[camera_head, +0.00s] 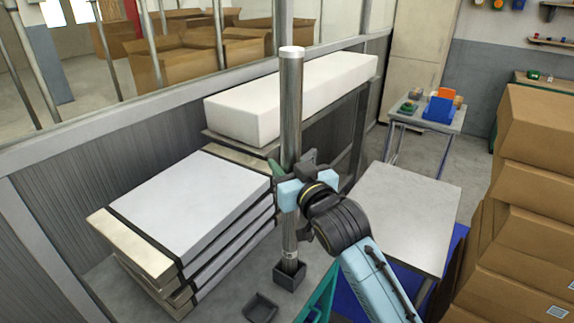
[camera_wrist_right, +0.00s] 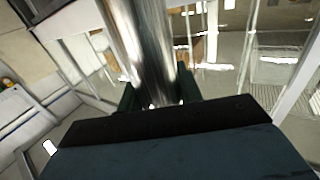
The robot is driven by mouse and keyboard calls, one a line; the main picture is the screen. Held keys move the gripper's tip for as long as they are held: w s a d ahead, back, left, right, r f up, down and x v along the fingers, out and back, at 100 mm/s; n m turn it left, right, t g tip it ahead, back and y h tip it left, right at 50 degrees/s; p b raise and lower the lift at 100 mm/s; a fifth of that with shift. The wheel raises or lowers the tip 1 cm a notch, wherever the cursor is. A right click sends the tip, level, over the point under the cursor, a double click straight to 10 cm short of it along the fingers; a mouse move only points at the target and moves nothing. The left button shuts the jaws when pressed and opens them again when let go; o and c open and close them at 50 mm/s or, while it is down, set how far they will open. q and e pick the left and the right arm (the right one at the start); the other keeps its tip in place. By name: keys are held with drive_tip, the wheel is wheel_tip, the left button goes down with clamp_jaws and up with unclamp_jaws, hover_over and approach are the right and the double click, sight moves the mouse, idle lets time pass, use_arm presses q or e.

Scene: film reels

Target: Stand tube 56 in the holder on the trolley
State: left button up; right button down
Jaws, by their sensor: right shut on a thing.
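A tall shiny metal tube (camera_head: 291,110) with a pale top end stands upright in the head view. My right gripper (camera_head: 290,190) is shut on it at about mid-height. The tube's lower end meets a small dark square holder (camera_head: 289,279) and appears to be inside its rim; how deep it sits is hidden. A second dark square holder (camera_head: 261,307) stands empty in front, to the left. In the right wrist view the tube (camera_wrist_right: 145,50) runs between the fingers (camera_wrist_right: 156,95). No number is readable on the tube. My left gripper is not in view.
A stack of white-topped panels (camera_head: 195,195) lies left of the tube. A long white block (camera_head: 290,95) rests behind it. A grey table (camera_head: 410,215) stands right, with cardboard boxes (camera_head: 535,185) beyond. A glazed partition (camera_head: 110,120) runs along the left.

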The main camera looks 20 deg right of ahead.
drive_tip(key=shift+r+p, duration=0.15)
drive_tip(key=shift+p, duration=0.2)
drive_tip(key=shift+f+b, duration=0.4)
drive_tip(key=shift+f, duration=0.25)
idle(0.5)
drive_tip(key=c, duration=1.2)
unclamp_jaws()
drive_tip(key=shift+c, duration=0.2)
drive_tip(key=shift+f, duration=0.15)
drive_tip(key=s+d+p, duration=0.1)
drive_tip(key=s+p, duration=0.2)
drive_tip(key=s, duration=0.8)
drive_tip(key=shift+d+p, duration=0.3)
drive_tip(key=shift+p, duration=0.05)
